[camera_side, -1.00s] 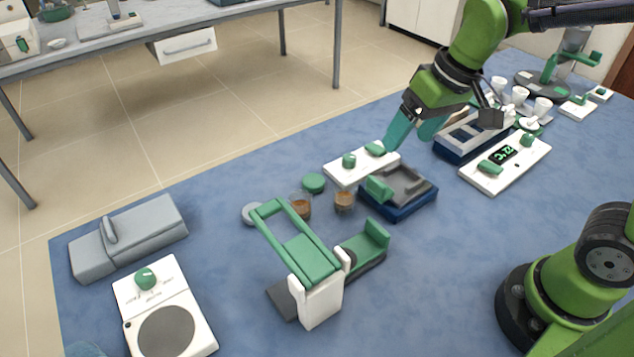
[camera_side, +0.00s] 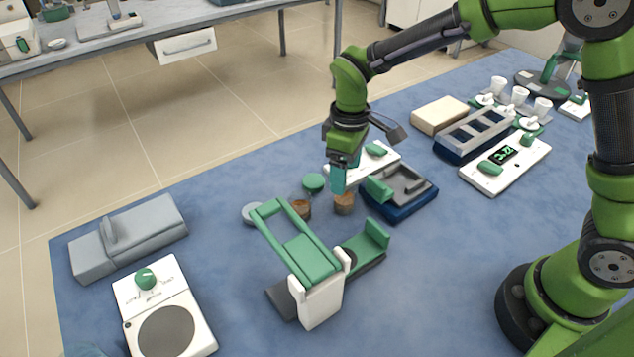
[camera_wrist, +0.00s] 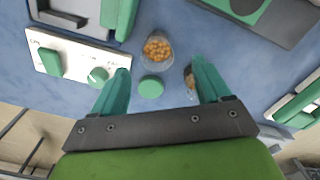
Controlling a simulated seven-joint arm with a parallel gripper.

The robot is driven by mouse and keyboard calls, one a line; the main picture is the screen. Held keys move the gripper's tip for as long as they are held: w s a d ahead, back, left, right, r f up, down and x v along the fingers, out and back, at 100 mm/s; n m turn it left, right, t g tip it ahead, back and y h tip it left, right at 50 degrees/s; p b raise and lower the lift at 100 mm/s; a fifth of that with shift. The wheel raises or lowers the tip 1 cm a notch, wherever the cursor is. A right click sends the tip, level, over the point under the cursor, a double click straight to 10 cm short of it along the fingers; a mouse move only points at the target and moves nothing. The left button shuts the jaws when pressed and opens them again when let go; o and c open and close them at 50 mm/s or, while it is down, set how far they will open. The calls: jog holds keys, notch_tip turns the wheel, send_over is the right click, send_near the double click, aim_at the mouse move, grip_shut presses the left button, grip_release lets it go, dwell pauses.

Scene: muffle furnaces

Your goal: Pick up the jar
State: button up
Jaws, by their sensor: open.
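Two small clear jars with brown-orange contents stand on the blue bench. The right jar (camera_side: 344,204) shows whole in the wrist view (camera_wrist: 157,48), open-topped with round orange pieces inside. The left jar (camera_side: 300,209) is partly hidden behind a finger in the wrist view (camera_wrist: 190,82). A round green lid (camera_side: 314,182) lies behind them; it also shows in the wrist view (camera_wrist: 151,87). My gripper (camera_side: 340,180) is open and empty, pointing down over the right jar in the side view. In the wrist view its fingertips (camera_wrist: 161,66) are apart, with the right jar just beyond them.
A dark blue device (camera_side: 400,205) and a white panel with green knobs (camera_side: 350,172) stand close to the right jar. A green-and-white hinged device (camera_side: 318,300) stands in front.

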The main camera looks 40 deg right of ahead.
aim_at(344, 199)
notch_tip(344, 199, down, 8)
jog(key=shift+w+d+f, duration=0.1)
jog(key=shift+d+f, duration=0.05)
jog(key=shift+f, duration=0.1)
jog(key=c, duration=1.1)
